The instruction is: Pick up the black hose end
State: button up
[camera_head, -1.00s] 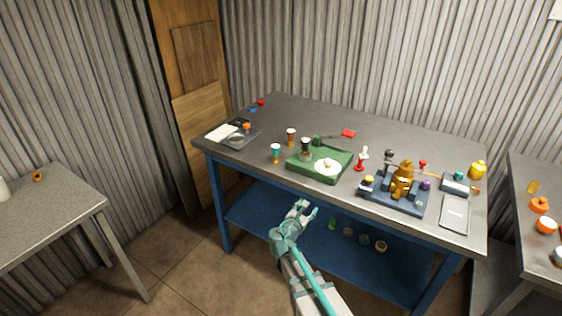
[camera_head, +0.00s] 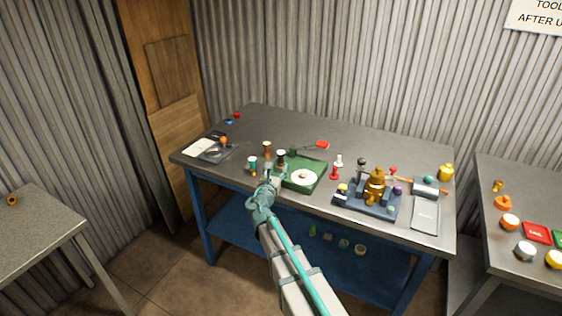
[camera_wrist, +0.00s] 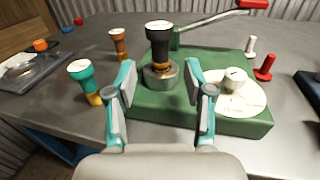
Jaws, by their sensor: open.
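The black hose end (camera_wrist: 159,42) stands upright in a round metal socket (camera_wrist: 161,75) on the green base (camera_wrist: 222,112). It has a white top and an orange-yellow band low down. It also shows in the head view (camera_head: 281,157), just beyond my gripper. My gripper (camera_wrist: 161,92) is open and empty. In the wrist view its two teal fingers stand apart, one on each side of the socket and nearer to me than the hose end. In the head view my gripper (camera_head: 271,172) is at the front left edge of the green base (camera_head: 305,182).
A teal hose end (camera_wrist: 82,72) stands left of my gripper, and a brown one (camera_wrist: 118,42) stands behind it. A white dial (camera_wrist: 235,80) sits on the base's right. A red-handled lever (camera_wrist: 214,17) reaches across behind. Red (camera_wrist: 265,66) and white pegs (camera_wrist: 250,46) stand right.

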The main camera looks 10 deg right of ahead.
aim_at(280, 161)
jog(key=shift+p+x, duration=1)
jog(key=shift+x, duration=2.5)
jog(key=shift+f, duration=0.25)
jog(key=shift+c, duration=0.2)
grip_shut()
